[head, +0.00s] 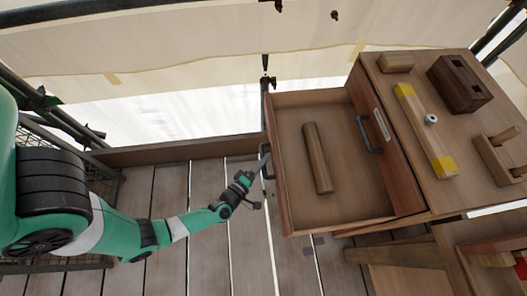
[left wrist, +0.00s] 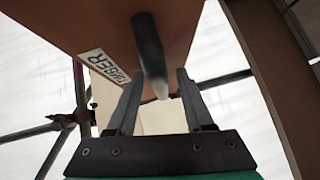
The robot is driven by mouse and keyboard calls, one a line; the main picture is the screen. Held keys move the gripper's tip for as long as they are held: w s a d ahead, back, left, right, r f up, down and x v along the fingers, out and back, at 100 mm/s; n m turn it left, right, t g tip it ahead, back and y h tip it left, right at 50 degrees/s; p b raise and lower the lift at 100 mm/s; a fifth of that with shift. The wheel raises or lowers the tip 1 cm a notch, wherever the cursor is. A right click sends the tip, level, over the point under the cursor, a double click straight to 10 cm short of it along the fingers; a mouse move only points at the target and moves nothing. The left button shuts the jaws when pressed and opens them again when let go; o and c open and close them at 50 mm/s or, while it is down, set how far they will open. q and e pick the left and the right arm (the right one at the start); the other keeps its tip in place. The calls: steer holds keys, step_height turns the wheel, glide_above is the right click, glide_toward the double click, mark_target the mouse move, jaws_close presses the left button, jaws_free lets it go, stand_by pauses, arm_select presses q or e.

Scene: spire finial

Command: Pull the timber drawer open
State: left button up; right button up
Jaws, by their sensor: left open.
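The timber drawer (head: 345,195) stands pulled out to the left of the wooden cabinet, with its inside showing. A wooden cylinder (head: 318,158) lies in it. My left gripper (head: 265,160) is at the drawer's front face, by its handle. In the left wrist view, the dark handle (left wrist: 150,50) comes down between the open fingers (left wrist: 158,95); I cannot tell whether they touch it. A white label (left wrist: 104,67) partly reading "TIMBER" is on the drawer front (left wrist: 80,25). My right gripper is not in view.
An upper drawer with a dark handle (head: 368,135) is shut in the cabinet. On the cabinet top (head: 400,75) are a yellow-ended level (head: 426,130), a dark block with holes (head: 460,83) and other wooden pieces. Plank floor (head: 165,190) lies left of the drawer.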

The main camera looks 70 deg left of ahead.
arm_select(q)
steer(key=p+v, duration=0.5)
steer(key=v, duration=0.6)
steer(key=shift+s, duration=0.3)
steer(key=shift+d, duration=0.15)
steer(key=shift+r, duration=0.1)
